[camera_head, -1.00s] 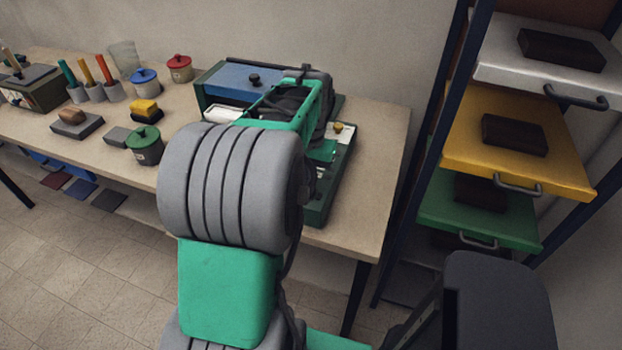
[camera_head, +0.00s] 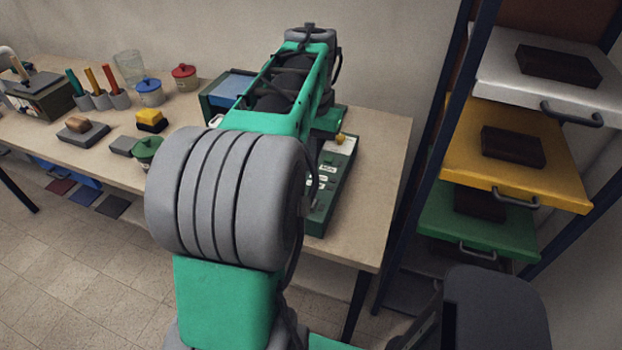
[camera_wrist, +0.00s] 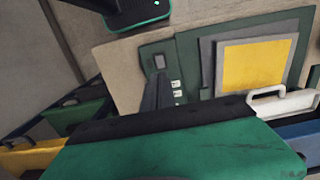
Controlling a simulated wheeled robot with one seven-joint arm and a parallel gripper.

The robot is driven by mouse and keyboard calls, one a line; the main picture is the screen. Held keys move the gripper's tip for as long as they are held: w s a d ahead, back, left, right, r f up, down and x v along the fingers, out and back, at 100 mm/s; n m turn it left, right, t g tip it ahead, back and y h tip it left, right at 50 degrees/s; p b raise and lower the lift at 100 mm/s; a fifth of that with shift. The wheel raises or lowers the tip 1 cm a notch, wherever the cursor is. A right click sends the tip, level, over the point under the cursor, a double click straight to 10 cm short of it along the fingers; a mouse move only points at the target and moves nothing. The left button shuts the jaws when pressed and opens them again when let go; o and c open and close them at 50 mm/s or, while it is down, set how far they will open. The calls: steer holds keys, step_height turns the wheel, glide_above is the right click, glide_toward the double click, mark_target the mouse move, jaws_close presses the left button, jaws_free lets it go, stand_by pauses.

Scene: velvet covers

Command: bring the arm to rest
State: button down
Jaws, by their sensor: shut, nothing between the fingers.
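My arm rises through the middle of the head view, its upper green link reaching over the workbench (camera_head: 385,150). My gripper is hidden behind the arm there. In the wrist view, the dark, narrow fingers of my gripper (camera_wrist: 159,84) stand close together beyond the green housing, shut and with nothing visible between them. Behind them lies a dark green panel with small white labels (camera_wrist: 176,92). A yellow square (camera_wrist: 255,65) in a grey and green frame shows to its right.
A box with a blue lid (camera_head: 234,84) is partly behind my arm. A green pot (camera_head: 147,149), a blue-lidded pot (camera_head: 149,93) and a red-lidded pot (camera_head: 185,78) stand left. A rack with a white drawer (camera_head: 490,75), yellow drawer (camera_head: 560,175) and green drawer (camera_head: 440,215) stands right.

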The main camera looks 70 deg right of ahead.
steer(key=shift+r, duration=1.25)
